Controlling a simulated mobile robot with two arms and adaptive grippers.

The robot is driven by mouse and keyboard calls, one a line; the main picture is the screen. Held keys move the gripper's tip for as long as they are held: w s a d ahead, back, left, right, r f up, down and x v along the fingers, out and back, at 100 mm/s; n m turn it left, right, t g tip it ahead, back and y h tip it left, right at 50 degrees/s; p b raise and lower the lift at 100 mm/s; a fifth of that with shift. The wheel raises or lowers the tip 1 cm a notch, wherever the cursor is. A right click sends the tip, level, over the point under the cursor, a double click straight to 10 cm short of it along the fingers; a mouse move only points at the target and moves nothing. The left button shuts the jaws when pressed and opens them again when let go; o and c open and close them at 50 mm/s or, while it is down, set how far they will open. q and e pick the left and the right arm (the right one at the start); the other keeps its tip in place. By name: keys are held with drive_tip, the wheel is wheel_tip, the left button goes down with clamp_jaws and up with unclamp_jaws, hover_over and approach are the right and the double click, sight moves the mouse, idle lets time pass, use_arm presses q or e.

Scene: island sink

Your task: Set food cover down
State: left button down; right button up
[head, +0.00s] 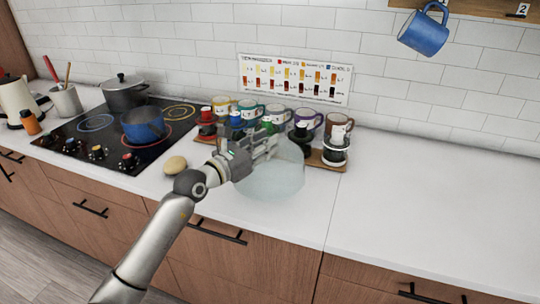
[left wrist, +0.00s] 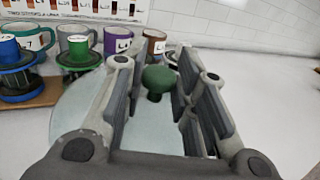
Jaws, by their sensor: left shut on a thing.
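The food cover (head: 275,182) is a pale, see-through dome at the middle of the white counter, in front of the row of mugs. Its dark green knob (left wrist: 158,78) shows between my left gripper's fingers in the left wrist view. My left gripper (head: 262,146) is shut on the cover at the knob. The dome is upright in the head view, at or very near the counter; I cannot tell whether its rim touches. In the left wrist view my gripper (left wrist: 155,95) hides part of the dome (left wrist: 75,108). My right gripper is not in view.
A wooden board (head: 316,158) with several mugs and coloured coffee makers stands behind the cover. A tan, rounded item (head: 175,164) lies left of it. A blue pot (head: 142,125) stands on the black cooktop (head: 65,140). The counter (head: 430,195) at right is clear.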

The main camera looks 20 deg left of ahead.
sight(270, 159)
use_arm(q)
drive_tip(key=shift+w+d+f, duration=0.15)
drive_tip(key=shift+d+f, duration=0.25)
drive_tip(key=shift+f, duration=0.1)
drive_tip(key=f, duration=0.3)
drive_tip(key=shift+w+d+f, duration=0.1)
drive_tip(key=shift+d+f, duration=0.15)
drive_tip(key=shift+f, duration=0.1)
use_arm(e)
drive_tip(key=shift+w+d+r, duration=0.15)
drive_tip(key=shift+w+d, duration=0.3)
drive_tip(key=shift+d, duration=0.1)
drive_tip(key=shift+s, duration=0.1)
use_arm(q)
drive_tip(key=c, duration=1.2)
unclamp_jaws()
drive_tip(key=shift+f, duration=0.1)
drive_tip(key=shift+o, duration=0.2)
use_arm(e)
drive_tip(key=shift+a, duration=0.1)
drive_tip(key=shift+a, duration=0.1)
